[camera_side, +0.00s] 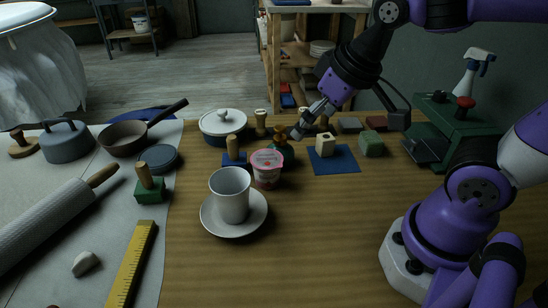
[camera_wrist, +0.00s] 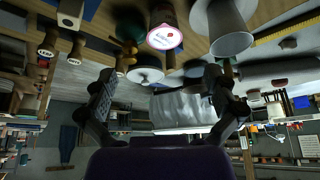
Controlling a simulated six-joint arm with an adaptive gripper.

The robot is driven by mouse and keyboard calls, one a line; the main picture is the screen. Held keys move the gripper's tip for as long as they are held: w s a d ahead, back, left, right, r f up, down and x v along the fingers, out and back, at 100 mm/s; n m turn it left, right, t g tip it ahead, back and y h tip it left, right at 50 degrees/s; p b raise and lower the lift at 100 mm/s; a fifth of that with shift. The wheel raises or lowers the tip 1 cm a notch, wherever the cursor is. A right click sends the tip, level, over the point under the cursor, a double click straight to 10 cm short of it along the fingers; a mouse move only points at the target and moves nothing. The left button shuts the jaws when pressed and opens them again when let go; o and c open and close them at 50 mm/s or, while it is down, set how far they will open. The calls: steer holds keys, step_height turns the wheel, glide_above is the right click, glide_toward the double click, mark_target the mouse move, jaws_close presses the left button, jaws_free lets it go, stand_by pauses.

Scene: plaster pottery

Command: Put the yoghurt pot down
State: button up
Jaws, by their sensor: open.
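The yoghurt pot (camera_side: 267,172) is small and pink with a pink lid. It stands upright on the wooden table, just right of and behind the white cup (camera_side: 231,196) on its saucer (camera_side: 209,217). My gripper (camera_side: 304,128) is open and empty, above and behind the pot to its right, and apart from it. In the wrist view, which is upside down, the pot's round lid (camera_wrist: 165,37) shows at the top, beyond the two spread fingers of my gripper (camera_wrist: 158,93). The cup (camera_wrist: 229,30) is beside it there.
A blue mat (camera_side: 345,163) with a pale wooden block lies right of the pot. A green stamp (camera_side: 150,188) and yellow ruler (camera_side: 132,263) are left. The front middle table is clear.

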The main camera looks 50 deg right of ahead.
glide_toward(267, 159)
steer(key=shift+g, duration=0.4)
steer(key=x, duration=0.4)
steer(key=shift+w+a, duration=0.15)
steer(key=shift+w, duration=0.15)
steer(key=shift+x, duration=3.1)
steer(key=c, duration=1.2)
steer(key=r, duration=0.9)
steer(key=shift+w+r, duration=0.2)
steer(key=shift+w, duration=0.1)
steer(key=w+a+r, duration=0.1)
steer(key=w+a, duration=0.2)
steer(key=a, duration=0.5)
steer(key=w+a+r, duration=0.1)
steer(key=w+a, duration=0.2)
steer(key=a, duration=0.4)
steer(key=shift+w+d+f, duration=1.3)
steer(key=shift+f, duration=0.5)
steer(key=shift+w+d+f, duration=1.3)
steer(key=shift+d+f, duration=0.05)
steer(key=shift+f, duration=0.5)
steer(key=shift+w+d+f, duration=1.3)
steer(key=shift+w+f, duration=0.05)
steer(key=shift+f, duration=0.45)
